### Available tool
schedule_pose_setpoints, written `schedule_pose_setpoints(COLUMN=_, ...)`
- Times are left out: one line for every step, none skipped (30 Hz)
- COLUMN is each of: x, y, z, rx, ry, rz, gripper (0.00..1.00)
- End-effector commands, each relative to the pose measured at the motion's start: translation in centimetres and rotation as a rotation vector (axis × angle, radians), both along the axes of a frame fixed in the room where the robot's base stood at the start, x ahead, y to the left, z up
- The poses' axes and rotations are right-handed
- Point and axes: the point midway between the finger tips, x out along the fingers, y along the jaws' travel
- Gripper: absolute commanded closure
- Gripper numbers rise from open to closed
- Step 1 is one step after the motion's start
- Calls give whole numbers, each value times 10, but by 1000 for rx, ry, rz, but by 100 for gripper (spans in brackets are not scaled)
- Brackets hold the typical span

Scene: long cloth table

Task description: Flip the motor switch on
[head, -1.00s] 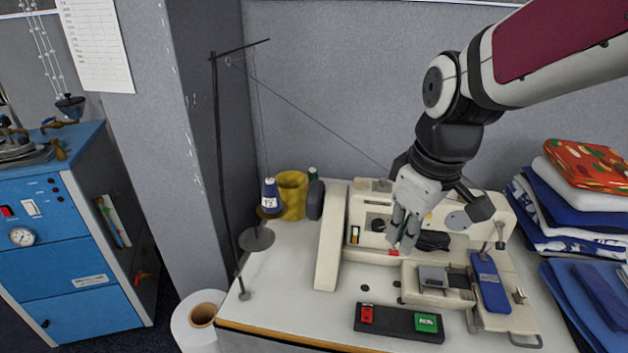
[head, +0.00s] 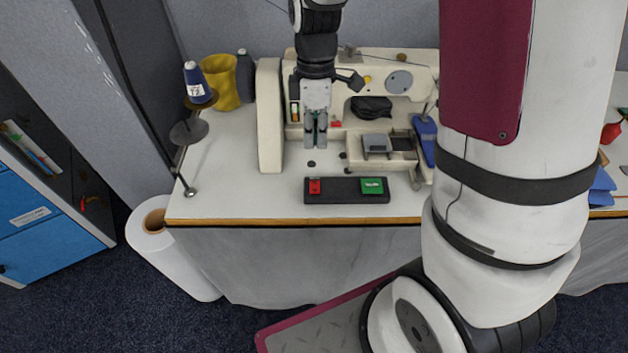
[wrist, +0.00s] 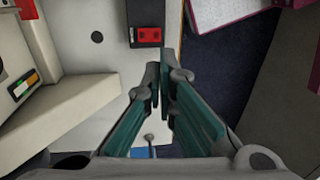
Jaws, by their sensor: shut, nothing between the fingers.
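The motor switch box (head: 346,198) is a black bar at the table's front edge, with a red button (head: 315,187) on its left and a green labelled button (head: 373,186) on its right. The label is too small to read. My gripper (head: 316,146) is shut and empty, pointing down behind the red button and in front of the cream sewing machine (head: 269,115). In the wrist view, the red button (wrist: 149,34) lies just beyond the shut fingertips (wrist: 160,68), apart from them in the picture. The green button is out of that view.
The tabletop (head: 235,185) left of the switch is clear.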

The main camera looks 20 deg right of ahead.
Motion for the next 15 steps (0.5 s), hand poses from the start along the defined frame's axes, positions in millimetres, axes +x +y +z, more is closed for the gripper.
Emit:
schedule_pose_setpoints(x=0, y=0, z=0, rx=0, ry=0, rz=0, gripper=100)
schedule_pose_setpoints(x=0, y=0, z=0, rx=0, ry=0, rz=-1, gripper=100)
schedule_pose_setpoints(x=0, y=0, z=0, rx=0, ry=0, rz=-1, gripper=100)
schedule_pose_setpoints(x=0, y=0, z=0, rx=0, ry=0, rz=-1, gripper=100)
schedule_pose_setpoints(x=0, y=0, z=-1, rx=0, ry=0, rz=-1, gripper=100)
schedule_pose_setpoints(x=-1, y=0, z=-3, rx=0, ry=1, rz=-1, gripper=100)
schedule_pose_setpoints(x=-1, y=0, z=-5, rx=0, ry=1, rz=-1, gripper=100)
schedule_pose_setpoints(x=-1, y=1, z=-7, rx=1, ry=2, rz=-1, gripper=100)
schedule_pose_setpoints(x=-2, y=1, z=-12, rx=0, ry=4, rz=-2, gripper=100)
schedule_pose_setpoints(x=-3, y=1, z=-16, rx=0, ry=4, rz=-2, gripper=100)
schedule_pose_setpoints(x=-3, y=1, z=-20, rx=0, ry=4, rz=-2, gripper=100)
schedule_pose_setpoints(x=-4, y=2, z=-27, rx=-1, ry=5, rz=-2, gripper=100)
schedule_pose_setpoints(x=-5, y=2, z=-33, rx=0, ry=6, rz=-2, gripper=100)
schedule_pose_setpoints(x=-6, y=2, z=-39, rx=0, ry=6, rz=-1, gripper=100)
schedule_pose_setpoints(x=-7, y=3, z=-46, rx=0, ry=8, rz=-1, gripper=100)
